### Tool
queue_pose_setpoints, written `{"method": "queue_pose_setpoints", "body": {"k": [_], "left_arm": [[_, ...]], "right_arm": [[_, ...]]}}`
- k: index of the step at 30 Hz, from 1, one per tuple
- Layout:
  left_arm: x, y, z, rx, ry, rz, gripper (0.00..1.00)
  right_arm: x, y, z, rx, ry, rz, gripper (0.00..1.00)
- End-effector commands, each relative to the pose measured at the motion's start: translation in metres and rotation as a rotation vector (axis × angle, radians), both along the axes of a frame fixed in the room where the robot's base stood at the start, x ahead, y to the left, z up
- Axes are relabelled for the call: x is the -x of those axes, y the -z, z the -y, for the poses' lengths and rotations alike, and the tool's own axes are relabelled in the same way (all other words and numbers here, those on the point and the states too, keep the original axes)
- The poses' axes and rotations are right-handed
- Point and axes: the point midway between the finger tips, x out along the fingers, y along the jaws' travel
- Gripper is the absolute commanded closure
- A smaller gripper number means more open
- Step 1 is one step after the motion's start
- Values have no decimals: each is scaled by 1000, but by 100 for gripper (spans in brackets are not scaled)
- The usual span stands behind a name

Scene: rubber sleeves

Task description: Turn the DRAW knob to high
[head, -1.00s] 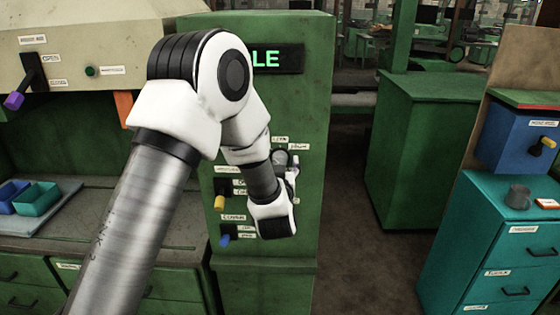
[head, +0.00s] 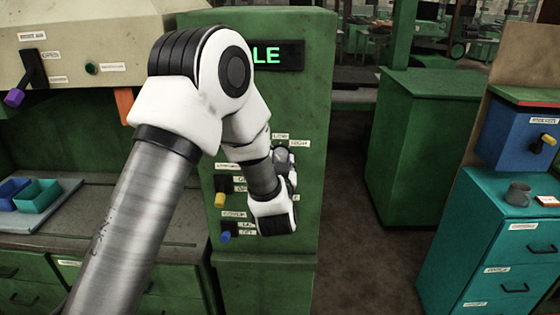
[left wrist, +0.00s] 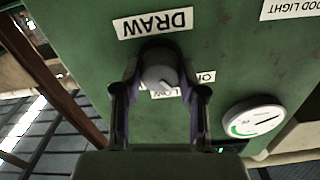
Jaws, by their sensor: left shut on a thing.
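The DRAW knob (left wrist: 158,75) is a grey round knob with a pale pointer line, on the green cabinet front (left wrist: 90,50). In the left wrist view it sits below the upside-down DRAW label (left wrist: 153,23). Its pointer slants toward the lower right of that view. My left gripper (left wrist: 160,68) is shut on the knob, with a finger on each side. In the head view the left gripper (head: 286,158) shows only partly beyond my wrist and hides most of the knob. Setting labels under the knob are partly covered. My right gripper is not in view.
A white gauge (left wrist: 254,118) sits beside the knob. The cabinet also carries a yellow-tipped lever (head: 221,198), a blue-tipped lever (head: 225,236) and a green display (head: 275,56). A teal drawer cabinet (head: 490,250) stands right, with open floor between.

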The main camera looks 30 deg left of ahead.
Motion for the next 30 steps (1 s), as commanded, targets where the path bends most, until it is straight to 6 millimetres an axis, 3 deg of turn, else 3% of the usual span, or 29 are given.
{"method": "queue_pose_setpoints", "body": {"k": [30], "left_arm": [[0,-2,0,-809,1,-495,94]], "right_arm": [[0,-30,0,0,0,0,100]]}}
